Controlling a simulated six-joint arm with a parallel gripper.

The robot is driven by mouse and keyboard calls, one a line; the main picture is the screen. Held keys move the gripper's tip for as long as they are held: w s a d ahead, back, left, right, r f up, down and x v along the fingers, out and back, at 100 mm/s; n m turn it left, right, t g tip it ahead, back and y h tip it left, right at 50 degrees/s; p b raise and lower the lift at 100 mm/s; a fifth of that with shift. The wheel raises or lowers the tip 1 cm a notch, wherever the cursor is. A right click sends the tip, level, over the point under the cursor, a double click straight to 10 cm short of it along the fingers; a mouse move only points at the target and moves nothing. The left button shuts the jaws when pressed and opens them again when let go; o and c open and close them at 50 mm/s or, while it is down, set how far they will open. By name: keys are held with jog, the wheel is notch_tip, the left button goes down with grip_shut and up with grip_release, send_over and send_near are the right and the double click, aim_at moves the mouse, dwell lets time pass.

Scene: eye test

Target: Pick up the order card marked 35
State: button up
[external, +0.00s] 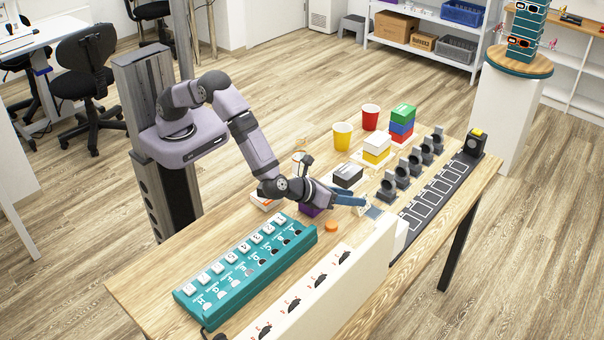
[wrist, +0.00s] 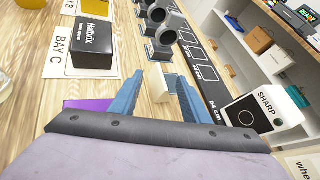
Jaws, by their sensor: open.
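My gripper (external: 350,197) is open, its blue fingers low over the right part of the table. They also show in the wrist view (wrist: 167,76), with a small cream block (wrist: 166,88) visible between and beyond them. I cannot tell whether they touch it. A teal rack (external: 305,238) with a row of white numbered tiles (external: 256,238) stands at the table's front left, away from my gripper. The tile marks are too small to read. I cannot make out a card marked 35 in either view.
A black box (wrist: 93,42) stands on the BAY C card (wrist: 63,47). Several dark round-headed stands (external: 403,172) line a black strip with white outlines (external: 436,196). A SHARP-labelled box (wrist: 262,113) stands at right. A long white panel (external: 350,262) borders the table front. An orange disc (external: 331,227) lies nearby.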

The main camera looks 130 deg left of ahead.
jog(key=shift+x, duration=1)
grip_shut()
jog(key=shift+r, duration=0.1)
notch_tip(320, 180, up, 10)
jog(key=shift+b, duration=0.35)
